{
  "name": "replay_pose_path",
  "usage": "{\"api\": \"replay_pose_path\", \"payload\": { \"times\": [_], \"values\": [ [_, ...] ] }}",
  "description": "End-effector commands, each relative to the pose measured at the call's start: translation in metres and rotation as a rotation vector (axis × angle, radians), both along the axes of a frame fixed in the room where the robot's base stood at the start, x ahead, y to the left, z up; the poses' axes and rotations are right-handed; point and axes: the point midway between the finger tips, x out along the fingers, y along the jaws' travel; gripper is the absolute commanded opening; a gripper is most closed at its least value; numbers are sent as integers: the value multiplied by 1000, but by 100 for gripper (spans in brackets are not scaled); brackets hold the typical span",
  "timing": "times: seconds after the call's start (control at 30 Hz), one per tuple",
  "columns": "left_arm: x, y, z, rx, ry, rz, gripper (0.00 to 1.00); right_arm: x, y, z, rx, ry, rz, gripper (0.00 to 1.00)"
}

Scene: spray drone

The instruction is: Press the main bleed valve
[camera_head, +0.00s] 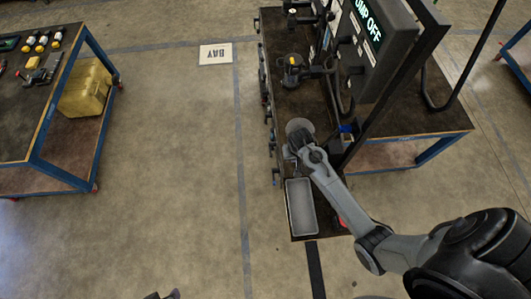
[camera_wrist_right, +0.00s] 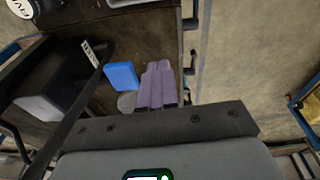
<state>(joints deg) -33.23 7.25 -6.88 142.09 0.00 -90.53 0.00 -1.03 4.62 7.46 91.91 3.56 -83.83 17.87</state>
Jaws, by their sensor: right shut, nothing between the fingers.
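My right gripper (camera_head: 294,150) is over the near part of the dark bench, beside a round grey disc (camera_head: 300,127). Its purple fingers (camera_wrist_right: 157,88) are together and empty in the right wrist view, with part of a grey disc (camera_wrist_right: 127,103) showing next to them. I cannot tell whether the fingers touch anything. No part is readable as the main bleed valve; it may be hidden by the gripper. A black fitting with a yellow mark (camera_head: 292,68) stands farther back on the bench. Small dark tips of my left gripper (camera_head: 164,295) show at the bottom edge; their opening is unclear.
A grey tray (camera_head: 301,207) lies at the bench's near end. A dark panel reading "PUMP OFF" (camera_head: 372,45) and its posts rise on the right. A blue block (camera_wrist_right: 122,75) is close to the fingers. Floor left of the bench is clear up to another cart (camera_head: 38,150).

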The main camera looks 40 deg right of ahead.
Motion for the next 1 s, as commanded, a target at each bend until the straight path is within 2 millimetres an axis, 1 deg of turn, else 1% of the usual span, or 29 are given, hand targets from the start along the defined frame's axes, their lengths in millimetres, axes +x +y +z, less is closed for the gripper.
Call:
{"api": "replay_pose_path", "payload": {
  "times": [0.03, 0.13, 0.2, 0.3, 0.4, 0.6, 1.0],
  "values": [
    [0, 0, -28, -1, 0, 1, 43, 14, -2, -21, 4, -16, -10, 0],
    [0, -1, -50, -4, 0, 3, 43, 36, -6, -31, 12, -44, -25, 0],
    [0, -2, -64, -8, 0, 5, 43, 51, -8, -34, 16, -67, -32, 0],
    [0, -3, -79, -12, 0, 8, 43, 70, -9, -32, 18, -104, -36, 0],
    [0, -3, -89, -12, 0, 9, 43, 84, -9, -28, 20, -133, -37, 0],
    [0, -3, -99, -12, 0, 8, 43, 98, -9, -23, 21, -163, -37, 0],
    [0, 0, -99, 0, -1, 0, 43, 100, -9, -21, 21, -168, -36, 0]
  ]
}}
